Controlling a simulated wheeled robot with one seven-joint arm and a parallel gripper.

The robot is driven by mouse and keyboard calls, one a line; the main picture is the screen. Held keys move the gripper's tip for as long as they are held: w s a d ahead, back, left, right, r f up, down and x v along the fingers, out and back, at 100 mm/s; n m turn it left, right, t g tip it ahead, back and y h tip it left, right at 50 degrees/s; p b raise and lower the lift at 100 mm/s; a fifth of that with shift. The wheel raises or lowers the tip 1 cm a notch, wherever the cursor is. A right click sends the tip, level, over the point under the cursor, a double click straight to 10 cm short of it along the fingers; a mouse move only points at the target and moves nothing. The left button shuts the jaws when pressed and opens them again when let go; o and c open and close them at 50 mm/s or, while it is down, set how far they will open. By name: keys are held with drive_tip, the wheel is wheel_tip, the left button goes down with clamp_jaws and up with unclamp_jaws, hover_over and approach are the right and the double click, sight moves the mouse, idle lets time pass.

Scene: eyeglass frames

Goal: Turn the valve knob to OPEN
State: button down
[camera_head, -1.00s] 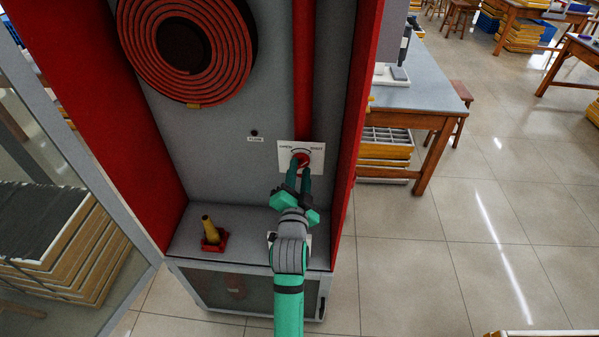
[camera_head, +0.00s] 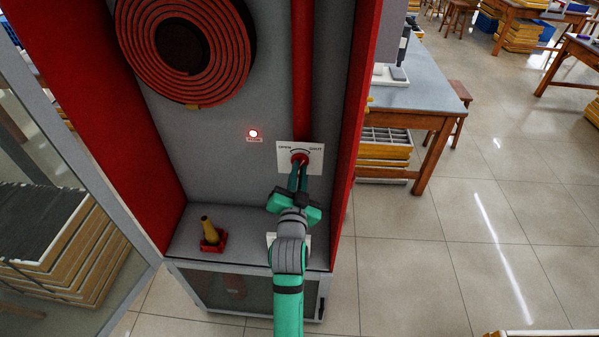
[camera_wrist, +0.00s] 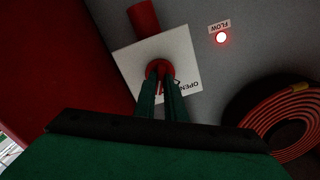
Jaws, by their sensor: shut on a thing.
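The red valve knob (camera_head: 300,158) sits on a white plate (camera_head: 315,165) marked OPEN on the left and SHUT on the right, on the grey back wall of the cabinet. My gripper (camera_head: 298,176) reaches up to it and is shut on the knob. In the wrist view the red knob (camera_wrist: 159,68) shows between the tips of the two green fingers, which hide part of it. The word OPEN shows beside the fingers there. The FLOW lamp (camera_head: 253,133) glows red, left of the plate; it also glows in the wrist view (camera_wrist: 221,38).
A red pipe (camera_head: 302,70) runs down to the plate. A coiled red hose (camera_head: 185,45) hangs at upper left. A yellow and red nozzle (camera_head: 210,234) stands on the cabinet ledge. Red side walls (camera_head: 357,110) bound the cabinet. A workbench (camera_head: 420,95) stands outside at right.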

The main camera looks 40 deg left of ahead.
drive_tip(key=shift+f+n, duration=0.15)
drive_tip(key=shift+n, duration=3.5)
drive_tip(key=shift+f+n, duration=0.1)
drive_tip(key=shift+n, duration=3.55)
drive_tip(key=c, duration=1.8)
unclamp_jaws()
drive_tip(key=shift+r, duration=0.1)
drive_tip(key=shift+s, duration=0.1)
